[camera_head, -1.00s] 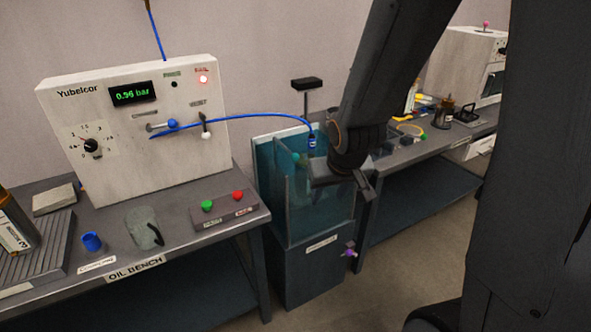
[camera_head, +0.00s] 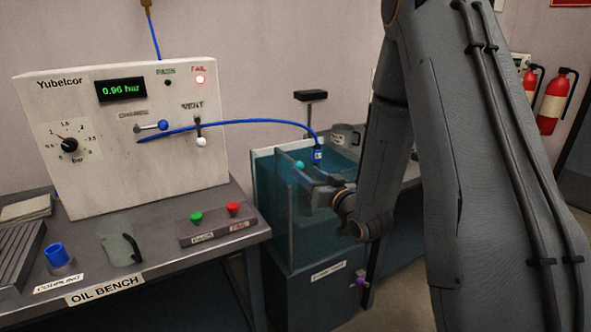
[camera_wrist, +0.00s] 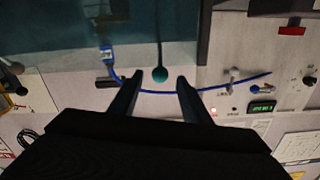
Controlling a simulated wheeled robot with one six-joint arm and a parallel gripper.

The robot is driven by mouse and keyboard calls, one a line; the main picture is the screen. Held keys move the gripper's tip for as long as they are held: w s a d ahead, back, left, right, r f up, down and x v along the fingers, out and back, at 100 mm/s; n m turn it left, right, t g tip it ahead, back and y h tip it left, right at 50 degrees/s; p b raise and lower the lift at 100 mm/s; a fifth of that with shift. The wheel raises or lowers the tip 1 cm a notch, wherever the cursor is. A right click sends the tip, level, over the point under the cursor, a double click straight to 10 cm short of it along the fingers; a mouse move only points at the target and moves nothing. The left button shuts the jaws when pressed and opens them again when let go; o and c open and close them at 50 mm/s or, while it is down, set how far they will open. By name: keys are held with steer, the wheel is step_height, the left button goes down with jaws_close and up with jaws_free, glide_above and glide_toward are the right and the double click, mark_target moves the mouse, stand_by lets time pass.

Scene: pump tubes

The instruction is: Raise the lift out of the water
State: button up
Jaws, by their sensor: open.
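The water tank (camera_head: 283,215) is a teal, clear-walled box on a dark cabinet beside the oil bench. A teal ball knob (camera_head: 299,165) shows at its upper left. In the wrist view the ball (camera_wrist: 159,74) sits on a thin dark rod, between the fingertips in the picture. A black T-shaped handle (camera_head: 310,96) stands on a post behind the tank. My gripper (camera_head: 310,184) is open at the tank, close to the knob; it also shows in the wrist view (camera_wrist: 160,82). I cannot tell whether it touches the knob. The submerged part of the lift is not clear.
A blue hose (camera_head: 250,123) runs from the Yubelcor panel (camera_head: 120,180) to a blue connector (camera_head: 317,155) at the tank, close to my gripper. Green and red buttons (camera_head: 233,208) lie on the oil bench (camera_head: 190,262).

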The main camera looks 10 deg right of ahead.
mark_target(296, 164)
steer(key=x, duration=0.7)
steer(key=shift+w+a+p, duration=0.1)
steer(key=shift+w+p, duration=0.15)
steer(key=shift+p, duration=0.05)
jaws_close()
